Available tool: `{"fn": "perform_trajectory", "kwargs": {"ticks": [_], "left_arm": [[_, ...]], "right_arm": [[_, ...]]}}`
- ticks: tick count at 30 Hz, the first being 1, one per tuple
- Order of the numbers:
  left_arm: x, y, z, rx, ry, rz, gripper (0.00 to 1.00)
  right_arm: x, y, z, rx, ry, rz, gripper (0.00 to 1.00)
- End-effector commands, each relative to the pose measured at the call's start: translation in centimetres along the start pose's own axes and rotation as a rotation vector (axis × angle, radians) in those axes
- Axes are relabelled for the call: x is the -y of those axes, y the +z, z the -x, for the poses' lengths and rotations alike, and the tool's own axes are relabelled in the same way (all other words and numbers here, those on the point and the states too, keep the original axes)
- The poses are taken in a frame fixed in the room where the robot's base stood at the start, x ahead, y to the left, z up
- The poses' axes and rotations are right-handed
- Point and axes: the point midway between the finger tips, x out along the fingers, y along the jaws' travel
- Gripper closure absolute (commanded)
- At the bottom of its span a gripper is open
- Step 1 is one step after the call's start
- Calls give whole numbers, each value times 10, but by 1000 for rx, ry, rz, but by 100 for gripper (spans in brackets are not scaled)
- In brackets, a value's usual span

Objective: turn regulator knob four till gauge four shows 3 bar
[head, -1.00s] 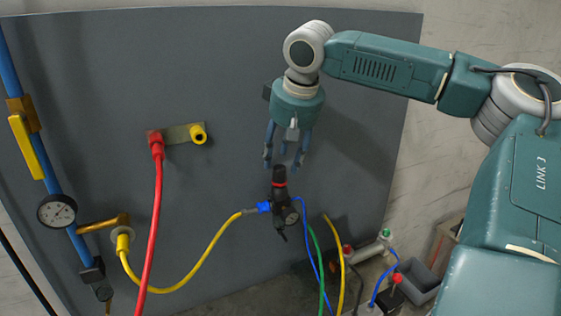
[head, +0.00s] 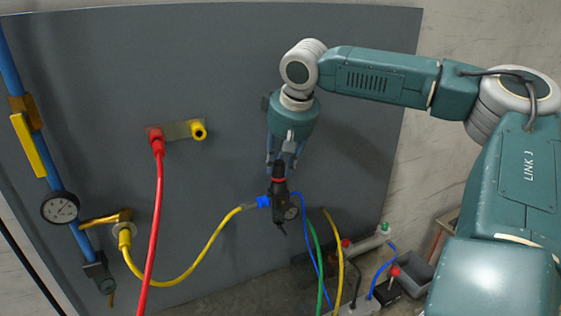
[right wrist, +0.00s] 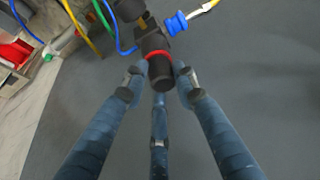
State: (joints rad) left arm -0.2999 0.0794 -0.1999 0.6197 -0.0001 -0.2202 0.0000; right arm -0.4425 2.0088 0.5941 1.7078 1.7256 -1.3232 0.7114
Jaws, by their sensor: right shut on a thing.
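The regulator (head: 279,208) is a black body on the grey panel, with a black knob (head: 279,171) on top and a red ring under the knob. In the right wrist view the knob (right wrist: 160,74) sits between my fingers, with the red ring beyond it. A small round gauge (head: 291,213) is on the regulator's right side; its reading is too small to tell. My right gripper (head: 278,163) comes from above and is shut on the knob. My left gripper is not in view.
A blue fitting (head: 263,201) joins a yellow hose (head: 190,275) to the regulator's left side. A red hose (head: 155,220) hangs from the panel (head: 230,80). A larger gauge (head: 60,208) is on the blue pipe at left. Blue, green and yellow lines run below the regulator.

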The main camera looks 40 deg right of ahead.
Motion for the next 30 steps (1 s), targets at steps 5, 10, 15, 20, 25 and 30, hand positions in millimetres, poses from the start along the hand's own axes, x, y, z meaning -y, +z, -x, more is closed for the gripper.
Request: {"fn": "perform_trajectory", "kwargs": {"ticks": [5, 10, 15, 20, 25, 30], "left_arm": [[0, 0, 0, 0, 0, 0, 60], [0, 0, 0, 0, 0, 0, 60], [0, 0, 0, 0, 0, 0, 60], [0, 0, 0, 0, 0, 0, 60], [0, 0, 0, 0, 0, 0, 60], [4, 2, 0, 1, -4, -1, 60]], "right_arm": [[0, -4, 3, -12, -26, 49, 98], [0, -5, 3, -14, -52, 115, 98], [1, -5, 4, -16, -53, 119, 98], [1, -6, 4, -17, -53, 119, 60], [0, -4, 3, -12, -52, 119, 56], [0, -3, 4, -9, -51, 118, 56]]}}
